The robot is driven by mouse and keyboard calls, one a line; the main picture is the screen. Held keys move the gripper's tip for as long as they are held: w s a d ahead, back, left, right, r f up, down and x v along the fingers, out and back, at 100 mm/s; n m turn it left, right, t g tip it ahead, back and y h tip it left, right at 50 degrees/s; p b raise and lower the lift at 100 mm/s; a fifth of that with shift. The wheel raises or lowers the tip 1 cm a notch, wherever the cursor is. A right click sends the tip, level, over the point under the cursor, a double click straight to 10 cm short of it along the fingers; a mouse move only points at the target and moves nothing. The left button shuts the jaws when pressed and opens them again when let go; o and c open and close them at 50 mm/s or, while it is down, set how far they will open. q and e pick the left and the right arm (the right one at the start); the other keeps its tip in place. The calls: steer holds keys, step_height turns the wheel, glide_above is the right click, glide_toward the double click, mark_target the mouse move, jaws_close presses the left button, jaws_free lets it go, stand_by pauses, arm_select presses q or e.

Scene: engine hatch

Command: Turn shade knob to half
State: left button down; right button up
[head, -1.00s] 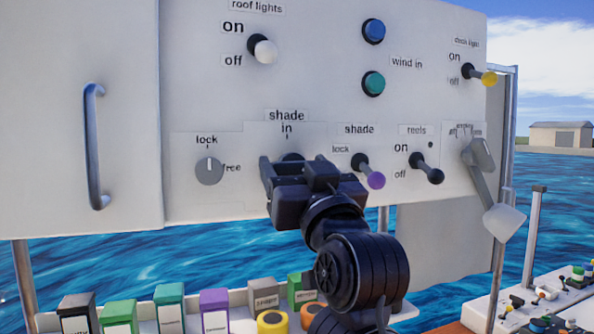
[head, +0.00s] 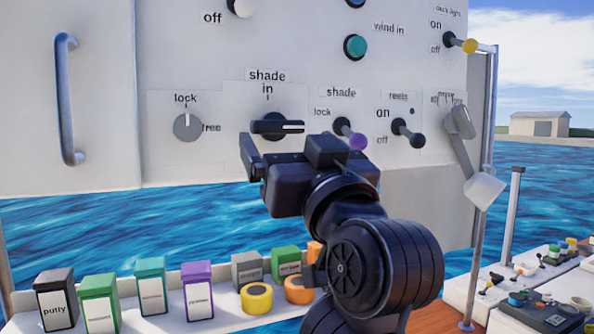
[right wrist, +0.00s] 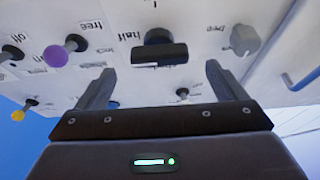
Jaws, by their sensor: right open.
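The shade knob (head: 270,127) is a black bar knob on the white panel, under the labels "shade" and "in". Its bar lies level in the head view, with its white mark toward the right. In the right wrist view the knob (right wrist: 160,52) appears beside the word "half" (right wrist: 130,36), with the panel's lettering upside down. My right gripper (head: 291,150) is open and empty, just below and in front of the knob. In the right wrist view its fingertips (right wrist: 158,70) are spread wide, apart from the knob. My left gripper is out of view.
The purple-tipped shade lock lever (head: 350,135) and the reels lever (head: 408,134) are right of the knob. The lock dial (head: 187,127) is to its left. Several boxes and tape rolls stand on a white shelf (head: 222,318) below.

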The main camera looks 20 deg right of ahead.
steer(key=shift+b+v, duration=0.35)
steer(key=shift+v, duration=0.4)
steer(key=shift+w+f, duration=0.1)
steer(key=shift+f, duration=0.05)
